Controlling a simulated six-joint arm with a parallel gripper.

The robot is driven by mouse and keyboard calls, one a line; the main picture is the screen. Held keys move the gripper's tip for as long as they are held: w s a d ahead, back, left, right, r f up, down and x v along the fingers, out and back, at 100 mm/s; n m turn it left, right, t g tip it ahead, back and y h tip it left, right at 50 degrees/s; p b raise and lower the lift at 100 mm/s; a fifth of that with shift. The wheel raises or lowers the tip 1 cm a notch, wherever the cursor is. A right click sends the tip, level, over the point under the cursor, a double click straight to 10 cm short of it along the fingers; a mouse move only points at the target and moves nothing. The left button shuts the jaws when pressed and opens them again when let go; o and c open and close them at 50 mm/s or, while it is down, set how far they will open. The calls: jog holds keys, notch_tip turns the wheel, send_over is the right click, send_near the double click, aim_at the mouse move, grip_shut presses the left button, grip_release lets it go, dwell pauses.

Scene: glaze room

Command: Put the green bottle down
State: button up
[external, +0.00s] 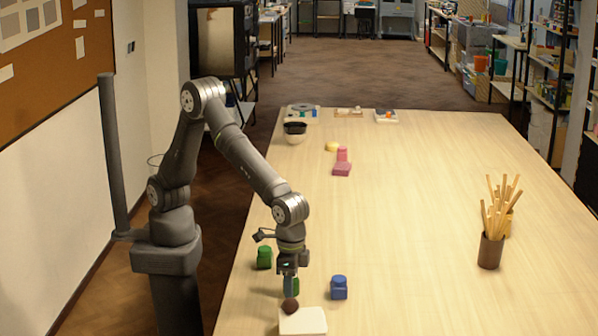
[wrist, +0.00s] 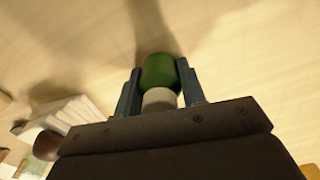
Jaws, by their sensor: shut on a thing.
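My gripper (external: 289,281) points down near the front left of the table and is shut on a green bottle (wrist: 160,72). In the wrist view the bottle sits between the two fingers, with a pale part (wrist: 159,98) on the side nearer the camera. In the external view the held bottle (external: 295,287) is partly hidden by the fingers. I cannot tell whether its base touches the table. A second green item (external: 264,257), jar-like, stands on the table just left of my gripper.
A blue jar (external: 339,287) stands to the right of my gripper. A white block (external: 303,321) and a dark brown ball (external: 290,307) are close in front. A brown cup of sticks (external: 491,251) stands far right. The table (external: 410,220) is clear in the middle.

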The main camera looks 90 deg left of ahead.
jog(key=shift+f, duration=0.1)
jog(key=o, duration=1)
notch_tip(320, 180, up, 12)
jog(key=shift+r, duration=0.15)
notch_tip(320, 180, down, 13)
jog(key=shift+r, duration=2.25)
